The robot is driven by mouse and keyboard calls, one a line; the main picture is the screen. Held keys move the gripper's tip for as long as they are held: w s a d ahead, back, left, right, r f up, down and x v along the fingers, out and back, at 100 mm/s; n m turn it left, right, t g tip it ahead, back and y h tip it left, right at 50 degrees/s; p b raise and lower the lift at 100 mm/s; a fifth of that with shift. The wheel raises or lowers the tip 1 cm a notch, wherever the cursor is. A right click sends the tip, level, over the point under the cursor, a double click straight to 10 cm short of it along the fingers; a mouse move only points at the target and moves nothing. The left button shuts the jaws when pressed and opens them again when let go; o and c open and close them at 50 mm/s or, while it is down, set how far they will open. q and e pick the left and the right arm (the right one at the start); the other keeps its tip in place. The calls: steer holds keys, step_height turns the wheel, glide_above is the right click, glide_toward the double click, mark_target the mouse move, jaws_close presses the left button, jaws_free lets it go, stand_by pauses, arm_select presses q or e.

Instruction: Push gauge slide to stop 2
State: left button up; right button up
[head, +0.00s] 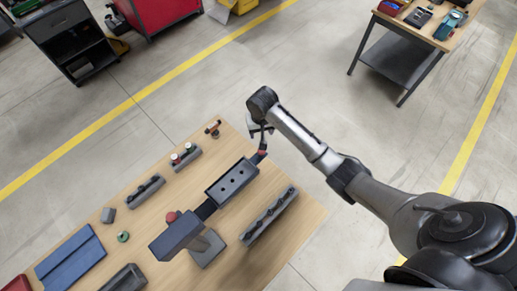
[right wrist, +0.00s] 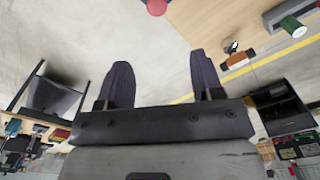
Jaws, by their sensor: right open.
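The gauge, a dark grey block with holes (head: 232,181), lies on the wooden table. A dark bar (head: 206,209) joins it to a blue-grey head (head: 177,238) on a grey stand. A red knob (head: 262,153) sits at the block's far end. My right gripper (head: 258,131) is just beyond this knob. In the right wrist view its two dark fingers (right wrist: 162,80) are spread with nothing between them, and a red ball (right wrist: 155,6) shows ahead at the top edge. I cannot tell whether they touch. No stop marking is readable. My left gripper is not in view.
A grey rail (head: 269,216) lies right of the gauge. Holders (head: 146,191) and a block with red-topped pieces (head: 185,157) stand to its left. A blue tray (head: 71,258) is near the left front. Open floor lies beyond the table's far edge.

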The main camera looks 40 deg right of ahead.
steer(key=f+m, duration=0.1)
steer(key=f, duration=0.8)
steer(key=f+m, duration=0.1)
steer(key=f, duration=0.3)
steer(key=shift+s+f+m, duration=0.3)
steer(key=shift+f, duration=0.05)
jaws_close()
stand_by(0.4)
